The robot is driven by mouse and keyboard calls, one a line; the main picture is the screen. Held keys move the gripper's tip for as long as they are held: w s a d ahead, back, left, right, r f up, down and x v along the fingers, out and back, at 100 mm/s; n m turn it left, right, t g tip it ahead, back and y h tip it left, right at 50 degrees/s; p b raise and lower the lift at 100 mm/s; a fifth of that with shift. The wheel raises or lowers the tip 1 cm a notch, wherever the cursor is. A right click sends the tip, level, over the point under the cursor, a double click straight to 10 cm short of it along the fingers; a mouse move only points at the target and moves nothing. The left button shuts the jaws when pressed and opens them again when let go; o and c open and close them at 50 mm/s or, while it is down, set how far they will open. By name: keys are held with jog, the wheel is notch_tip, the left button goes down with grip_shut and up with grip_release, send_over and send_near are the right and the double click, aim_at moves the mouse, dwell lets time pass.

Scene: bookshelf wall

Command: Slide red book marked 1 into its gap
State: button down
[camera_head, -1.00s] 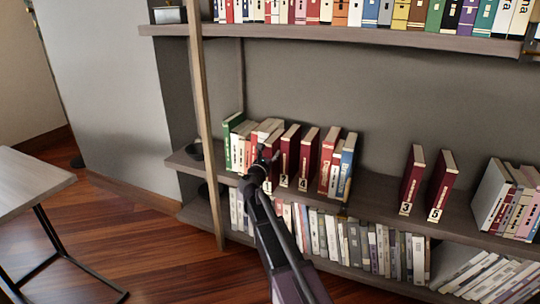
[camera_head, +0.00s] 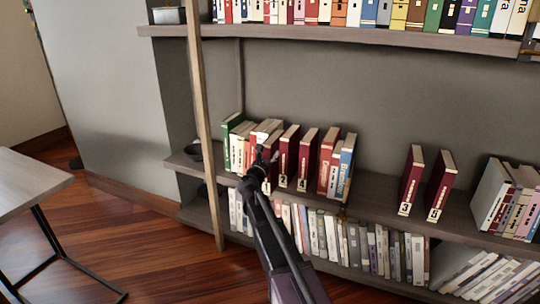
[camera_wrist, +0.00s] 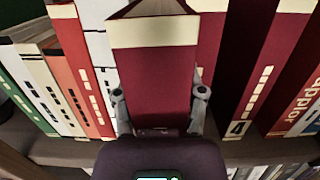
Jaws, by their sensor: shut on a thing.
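My gripper (camera_wrist: 160,97) is shut on a dark red book (camera_wrist: 152,65) with a cream band near its top. One finger lies on each side of its spine. The book stands upright on the shelf row, between white and red books on its left and another dark red book (camera_wrist: 208,45) on its right. Its lower spine is hidden by my gripper, so I cannot read its number. In the head view my gripper (camera_head: 268,165) is in front of the row and largely covers the held book, just left of the red book marked 2 (camera_head: 286,152).
The red book marked 4 (camera_head: 308,155) stands right of book 2, then more red, white and blue books. Books 3 (camera_head: 410,180) and 5 (camera_head: 440,187) stand farther right, with bare shelf between. A wooden post (camera_head: 203,120) stands left; another shelf of books (camera_head: 375,38) is above.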

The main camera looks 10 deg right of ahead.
dwell(0.5)
jog(key=shift+c, duration=0.5)
grip_release()
jog(key=shift+r, duration=0.15)
jog(key=shift+s, duration=0.15)
jog(key=v, duration=0.5)
jog(key=r+v, duration=0.1)
jog(key=v, duration=0.2)
jog(key=shift+a+r, duration=0.15)
